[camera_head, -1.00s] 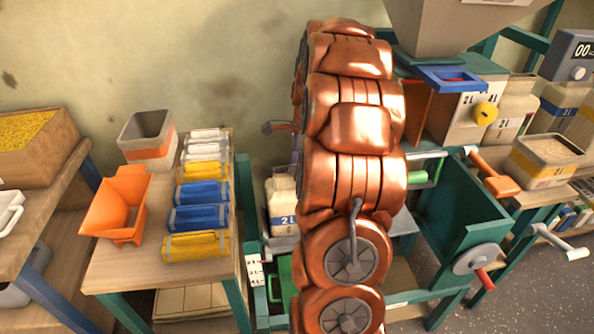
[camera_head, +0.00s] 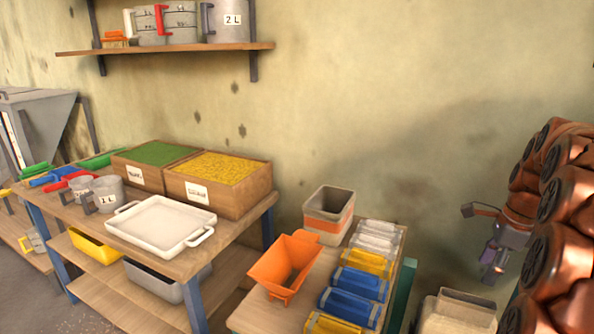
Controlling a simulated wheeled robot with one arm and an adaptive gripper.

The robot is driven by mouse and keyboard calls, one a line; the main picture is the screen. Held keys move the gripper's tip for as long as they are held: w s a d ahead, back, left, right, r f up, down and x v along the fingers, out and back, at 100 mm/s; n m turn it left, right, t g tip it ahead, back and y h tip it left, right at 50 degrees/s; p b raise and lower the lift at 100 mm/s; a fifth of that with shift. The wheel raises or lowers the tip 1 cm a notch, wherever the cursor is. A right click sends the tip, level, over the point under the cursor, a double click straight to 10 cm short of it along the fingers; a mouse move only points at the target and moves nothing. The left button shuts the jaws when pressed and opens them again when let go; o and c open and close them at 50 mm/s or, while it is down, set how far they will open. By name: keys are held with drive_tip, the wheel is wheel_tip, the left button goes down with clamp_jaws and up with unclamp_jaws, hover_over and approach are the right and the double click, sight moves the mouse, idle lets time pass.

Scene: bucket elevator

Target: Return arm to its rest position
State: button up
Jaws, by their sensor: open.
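My copper-coloured arm (camera_head: 560,220) runs along the right edge of the head view, its links stacked and partly cut off by the frame. My gripper (camera_head: 491,264) shows beside it as a small dark grey and purplish part, pointing down. It is open and I see nothing between its fingers. It hangs in front of the wall, to the right of the bench with the bags, apart from the orange scoop-like hopper (camera_head: 285,265).
A bench with bundled yellow, blue (camera_head: 350,295) and white bags stands below centre, with a grey-orange bin (camera_head: 329,212). Left are a white tray (camera_head: 160,224), grain boxes (camera_head: 222,178) and measuring cups. A pale container (camera_head: 456,312) lies below my gripper. A shelf (camera_head: 165,48) hangs above.

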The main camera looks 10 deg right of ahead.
drive_tip(key=s+a+r+n+g+p, duration=0.1)
drive_tip(key=s+a+r+n+p, duration=0.2)
drive_tip(key=a+n, duration=0.55)
drive_tip(key=s+a+r+n+g+p, duration=0.1)
drive_tip(key=s+a+r+n+p, duration=0.2)
drive_tip(key=a, duration=1.1)
drive_tip(key=s+a+n+p, duration=0.2)
drive_tip(key=s+a+n, duration=0.3)
drive_tip(key=s+n, duration=0.2)
drive_tip(key=s+a+n+h+p, duration=0.1)
drive_tip(key=s+a+n+p, duration=0.2)
drive_tip(key=s+a+n, duration=0.3)
drive_tip(key=s+f+n, duration=0.1)
drive_tip(key=s, duration=0.2)
drive_tip(key=shift+s+a+g, duration=0.15)
drive_tip(key=shift+s+g, duration=0.15)
drive_tip(key=shift+g, duration=0.1)
